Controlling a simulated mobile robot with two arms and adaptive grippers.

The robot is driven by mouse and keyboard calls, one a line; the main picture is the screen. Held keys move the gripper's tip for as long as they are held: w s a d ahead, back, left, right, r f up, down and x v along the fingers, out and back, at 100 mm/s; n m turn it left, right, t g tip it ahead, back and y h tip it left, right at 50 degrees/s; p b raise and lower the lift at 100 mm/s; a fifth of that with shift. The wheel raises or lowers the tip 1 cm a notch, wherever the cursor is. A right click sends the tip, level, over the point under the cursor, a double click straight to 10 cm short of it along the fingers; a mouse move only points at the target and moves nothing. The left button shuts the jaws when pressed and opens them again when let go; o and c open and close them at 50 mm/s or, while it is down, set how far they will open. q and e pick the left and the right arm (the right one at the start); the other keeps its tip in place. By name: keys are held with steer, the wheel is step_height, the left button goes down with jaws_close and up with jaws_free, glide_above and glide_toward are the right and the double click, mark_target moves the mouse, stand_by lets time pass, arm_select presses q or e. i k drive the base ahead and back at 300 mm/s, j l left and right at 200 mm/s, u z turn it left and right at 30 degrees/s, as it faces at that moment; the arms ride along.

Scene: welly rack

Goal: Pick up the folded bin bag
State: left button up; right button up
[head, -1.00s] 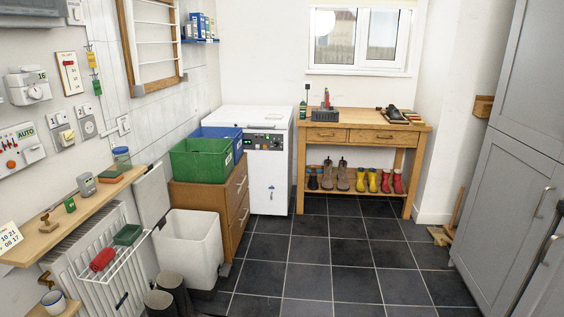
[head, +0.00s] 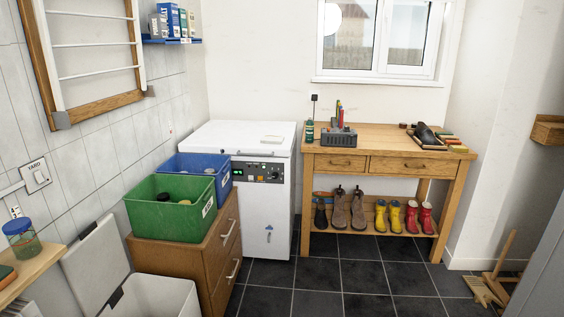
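I cannot make out a folded bin bag for certain. A small pale flat item (head: 272,139) lies on the front of the white chest appliance's lid (head: 235,134), too small to identify. A dark item (head: 425,136) lies among other things on the right of the wooden bench (head: 365,136), and I cannot tell its kind. The white bin (head: 155,292) stands at the lower left with its lid (head: 97,266) up. Neither of my grippers is in view.
A green crate (head: 150,219) and a blue crate (head: 220,182) sit on the wooden drawer unit (head: 170,255). Boots (head: 357,210) stand on the bench's lower shelf. A broom (head: 490,280) is at the right. The dark tiled floor (head: 350,275) before the bench is clear.

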mark_target(266, 139)
steer(key=i, duration=1.8)
